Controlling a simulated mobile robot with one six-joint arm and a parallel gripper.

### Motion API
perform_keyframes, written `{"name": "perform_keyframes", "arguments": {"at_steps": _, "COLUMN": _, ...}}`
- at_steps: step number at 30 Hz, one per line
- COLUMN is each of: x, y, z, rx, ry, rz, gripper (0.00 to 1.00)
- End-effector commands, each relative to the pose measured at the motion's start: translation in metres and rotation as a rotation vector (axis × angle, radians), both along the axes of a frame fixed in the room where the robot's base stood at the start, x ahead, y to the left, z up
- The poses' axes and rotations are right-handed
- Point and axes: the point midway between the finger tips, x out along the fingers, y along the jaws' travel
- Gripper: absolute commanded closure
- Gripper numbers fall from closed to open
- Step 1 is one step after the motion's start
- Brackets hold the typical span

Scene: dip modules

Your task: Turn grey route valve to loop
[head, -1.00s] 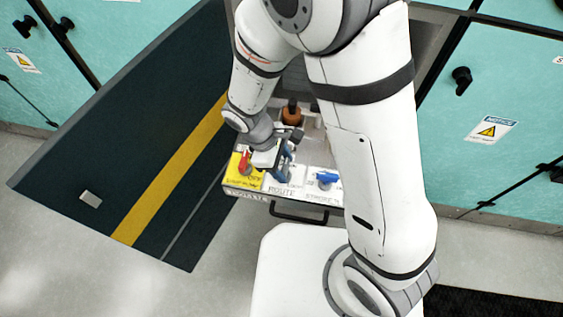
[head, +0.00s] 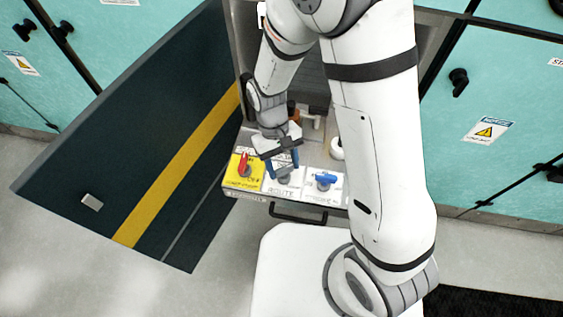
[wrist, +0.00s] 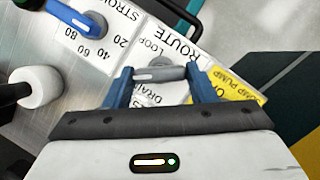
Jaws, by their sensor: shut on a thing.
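The grey route valve (wrist: 160,74) has a short grey handle on the white ROUTE plate (wrist: 178,42). In the wrist view the handle lies roughly level across the picture, between the printed Loop and Drain labels. My gripper (wrist: 159,84) has its two blue fingers at the two ends of the handle and is shut on it. In the head view my gripper (head: 283,163) is over the middle of the panel, and its fingers mostly hide the handle. The ROUTE plate's lower part (head: 281,190) shows in front of them.
A red-handled valve (head: 244,164) on a yellow plate is close on the left. A blue stroke valve (head: 325,180) is close on the right. A white round knob (wrist: 40,87) stands at the wrist view's left. The open dark door (head: 120,130) flanks the panel.

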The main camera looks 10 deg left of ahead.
Motion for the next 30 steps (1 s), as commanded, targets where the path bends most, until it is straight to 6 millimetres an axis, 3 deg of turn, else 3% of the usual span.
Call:
{"name": "perform_keyframes", "arguments": {"at_steps": 15, "x": 0.0006, "y": -0.0032, "z": 0.0000, "rx": 0.000, "ry": 0.001, "rz": -0.457, "gripper": 0.72}}
{"name": "perform_keyframes", "arguments": {"at_steps": 30, "x": 0.0002, "y": -0.0043, "z": -0.0002, "rx": -0.001, "ry": 0.002, "rz": -0.661, "gripper": 0.72}}
